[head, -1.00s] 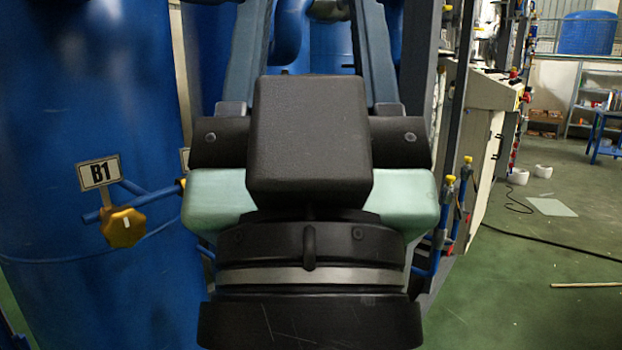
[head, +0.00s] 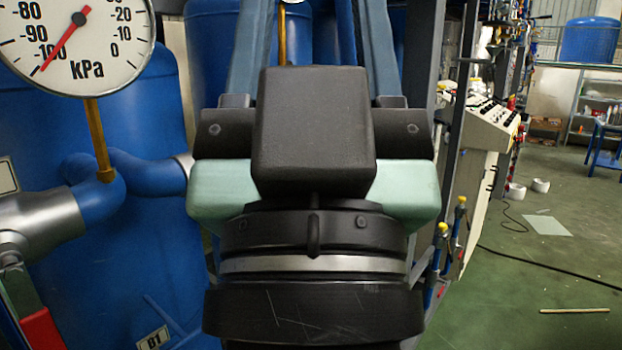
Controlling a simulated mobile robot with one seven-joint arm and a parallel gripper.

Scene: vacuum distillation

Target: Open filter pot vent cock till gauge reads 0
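A white round gauge (head: 110,35) marked kPa is at the top left of the head view, its upper part cut off. Its red needle (head: 62,48) points at about -100. A red lever handle (head: 42,328) shows at the bottom left below a silver pipe fitting (head: 45,220). I cannot tell whether it is the filter pot vent cock. My gripper (head: 312,135) fills the middle of the view, seen from behind. Its two grey-blue fingers run upward, apart, and their tips are out of view. Nothing shows held in it.
Blue tanks (head: 120,240) stand at the left and behind my gripper. A B1 label (head: 153,338) is at the bottom edge. A control panel (head: 490,125) and blue pipes with yellow caps (head: 443,230) are at the right. The green floor (head: 540,270) beyond is mostly open.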

